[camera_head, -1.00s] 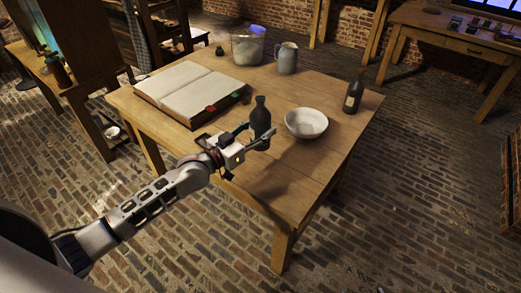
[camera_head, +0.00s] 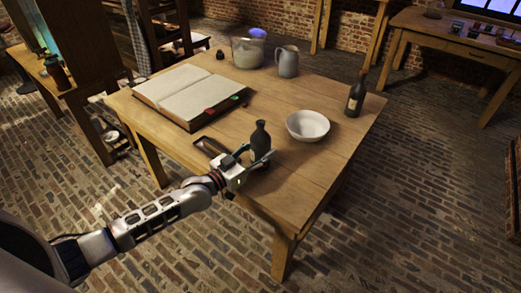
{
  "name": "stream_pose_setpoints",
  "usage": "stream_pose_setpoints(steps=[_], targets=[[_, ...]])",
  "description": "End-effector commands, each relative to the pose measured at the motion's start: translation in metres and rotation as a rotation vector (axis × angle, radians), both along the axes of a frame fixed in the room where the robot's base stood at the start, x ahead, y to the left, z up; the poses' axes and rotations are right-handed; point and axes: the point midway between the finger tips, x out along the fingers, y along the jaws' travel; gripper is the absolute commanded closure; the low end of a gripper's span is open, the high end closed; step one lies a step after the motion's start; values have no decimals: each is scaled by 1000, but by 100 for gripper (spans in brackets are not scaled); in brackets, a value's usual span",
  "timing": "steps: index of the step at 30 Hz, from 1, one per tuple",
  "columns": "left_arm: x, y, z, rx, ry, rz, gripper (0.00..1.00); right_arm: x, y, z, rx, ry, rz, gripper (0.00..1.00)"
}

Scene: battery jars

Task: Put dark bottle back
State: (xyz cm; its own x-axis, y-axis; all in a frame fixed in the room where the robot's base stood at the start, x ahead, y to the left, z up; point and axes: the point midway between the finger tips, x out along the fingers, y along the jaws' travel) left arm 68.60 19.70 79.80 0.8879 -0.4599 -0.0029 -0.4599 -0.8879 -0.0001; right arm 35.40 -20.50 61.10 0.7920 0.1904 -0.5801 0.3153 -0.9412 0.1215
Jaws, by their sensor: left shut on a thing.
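A dark bottle (camera_head: 260,139) with a narrow neck is upright between the fingers of my left gripper (camera_head: 258,158), near the front edge of the wooden table (camera_head: 305,177). The gripper is shut on the bottle's lower body. I cannot tell whether the bottle's base touches the tabletop. A second dark bottle (camera_head: 355,97), taller and with a pale label, stands at the table's right side. My right gripper is not in view.
A white bowl (camera_head: 308,126) stands right of the held bottle. An open book (camera_head: 190,95) lies at the left, with a small dark flat object (camera_head: 210,147) in front of it. A grey jug (camera_head: 288,61) and a glass jar (camera_head: 247,54) stand at the back.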

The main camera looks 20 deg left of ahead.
Motion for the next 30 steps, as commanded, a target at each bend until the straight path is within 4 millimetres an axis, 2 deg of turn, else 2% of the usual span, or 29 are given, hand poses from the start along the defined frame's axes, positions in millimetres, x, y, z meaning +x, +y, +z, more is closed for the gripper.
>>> stream_pose_setpoints(steps=[4, 5, 6, 19, 23, 30], targets=[[0, 0, -3, -2, -1, 0, 88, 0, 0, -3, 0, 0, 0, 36], [0, 0, -4, 0, 1, 0, 48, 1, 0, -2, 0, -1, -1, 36], [0, 0, -3, -1, 0, 0, 39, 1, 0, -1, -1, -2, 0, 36], [0, 0, 3, 1, 0, 0, 39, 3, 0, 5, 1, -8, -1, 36], [-16, 8, 0, 1, 3, 0, 39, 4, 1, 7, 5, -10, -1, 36], [-59, 30, 1, 0, 3, 0, 39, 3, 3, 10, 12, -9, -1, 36]])
